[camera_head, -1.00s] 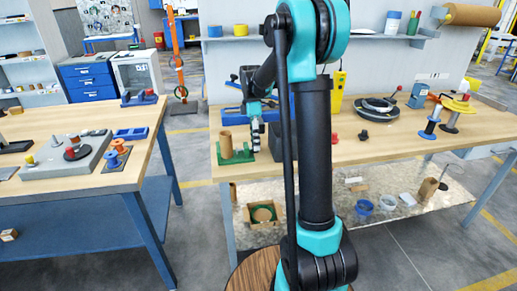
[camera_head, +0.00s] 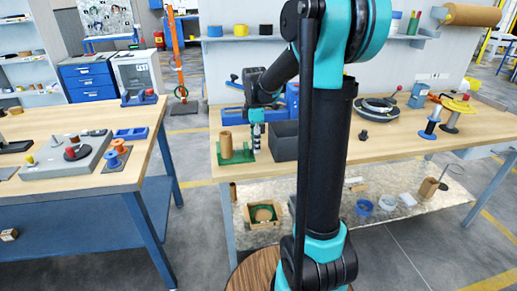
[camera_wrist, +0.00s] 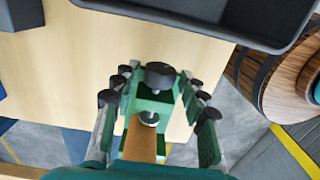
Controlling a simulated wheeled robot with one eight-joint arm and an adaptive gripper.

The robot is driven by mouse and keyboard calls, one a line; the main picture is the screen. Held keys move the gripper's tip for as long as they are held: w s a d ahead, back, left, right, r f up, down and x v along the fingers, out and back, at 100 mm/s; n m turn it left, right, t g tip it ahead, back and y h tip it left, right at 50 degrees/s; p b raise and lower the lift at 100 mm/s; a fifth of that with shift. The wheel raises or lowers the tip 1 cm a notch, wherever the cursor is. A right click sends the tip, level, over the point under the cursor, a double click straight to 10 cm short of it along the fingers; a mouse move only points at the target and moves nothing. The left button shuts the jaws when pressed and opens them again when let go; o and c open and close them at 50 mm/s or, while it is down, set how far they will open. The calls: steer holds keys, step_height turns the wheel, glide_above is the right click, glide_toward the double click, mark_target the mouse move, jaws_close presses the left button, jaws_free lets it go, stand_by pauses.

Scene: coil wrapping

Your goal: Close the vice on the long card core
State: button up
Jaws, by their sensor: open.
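The long card core (camera_head: 226,145) is a brown tube standing upright in the green vice (camera_head: 241,159) at the left end of the right-hand bench. My gripper (camera_head: 257,140) points down just right of the core, over the vice's right side. In the wrist view the vice's black knob (camera_wrist: 160,75) and its screw lie between my spread fingers. The fingers are open, and I see no clear contact with the knob. The card core (camera_wrist: 142,141) shows below the knob, partly cut off by my gripper's body. The exact gap between vice jaw and core cannot be told.
A dark grey bin (camera_head: 284,142) stands close right of my gripper; its rim (camera_wrist: 240,35) fills the top of the wrist view. Blue equipment (camera_head: 292,98) stands behind. A black ring-shaped stand (camera_head: 378,108) and spools (camera_head: 433,122) are further right. The bench front is clear.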

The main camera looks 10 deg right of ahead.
steer(key=shift+s+t, duration=0.4)
steer(key=shift+t, duration=1.5)
steer(key=shift+s+f+t, duration=0.2)
steer(key=shift+s+t, duration=0.1)
steer(key=shift+t, duration=0.5)
steer(key=shift+s+t, duration=0.1)
steer(key=shift+t, duration=0.9)
steer(key=shift+c, duration=0.2)
